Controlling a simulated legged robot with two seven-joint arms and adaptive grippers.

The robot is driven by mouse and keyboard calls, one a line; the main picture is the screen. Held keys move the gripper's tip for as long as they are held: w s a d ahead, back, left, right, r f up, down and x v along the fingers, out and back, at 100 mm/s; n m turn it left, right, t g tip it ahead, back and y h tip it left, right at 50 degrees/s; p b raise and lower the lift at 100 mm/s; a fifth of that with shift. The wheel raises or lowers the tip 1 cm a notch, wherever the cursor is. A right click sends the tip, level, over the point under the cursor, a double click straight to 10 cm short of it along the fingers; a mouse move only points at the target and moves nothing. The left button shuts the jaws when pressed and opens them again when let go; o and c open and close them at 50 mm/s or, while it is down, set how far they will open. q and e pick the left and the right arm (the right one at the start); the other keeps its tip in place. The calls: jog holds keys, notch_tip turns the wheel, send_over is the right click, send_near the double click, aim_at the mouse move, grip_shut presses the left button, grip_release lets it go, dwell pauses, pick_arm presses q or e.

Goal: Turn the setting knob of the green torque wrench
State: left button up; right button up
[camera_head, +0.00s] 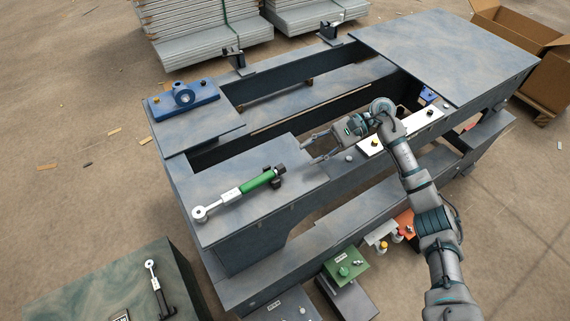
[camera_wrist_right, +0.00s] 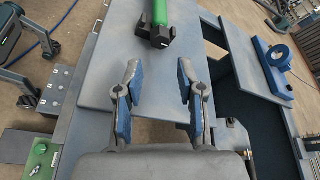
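The green torque wrench (camera_head: 258,182) lies on the near left plate of the bench, its ring-shaped silver head toward the lower left. Its black end (camera_head: 279,170), where the setting knob would be, points toward my right gripper (camera_head: 309,155). The right gripper is open and empty, its two fingers apart, just to the right of that end. In the right wrist view, the green handle (camera_wrist_right: 160,12) and black end (camera_wrist_right: 158,36) lie ahead of the open fingers (camera_wrist_right: 158,68), centred between them and not touching. The knob's details are too small to tell. My left gripper is not in view.
A blue fixture (camera_head: 184,98) sits on the far left plate. A white plate (camera_head: 400,132) lies under my right arm. A second wrench (camera_head: 153,275) with a black handle lies on the dark green box (camera_head: 95,285). The bench has open gaps between its plates.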

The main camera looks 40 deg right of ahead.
aim_at(284, 167)
jog(key=x, duration=0.8)
jog(key=shift+r+b, duration=0.2)
jog(key=shift+b, duration=0.15)
jog(key=shift+d, duration=0.15)
grip_shut()
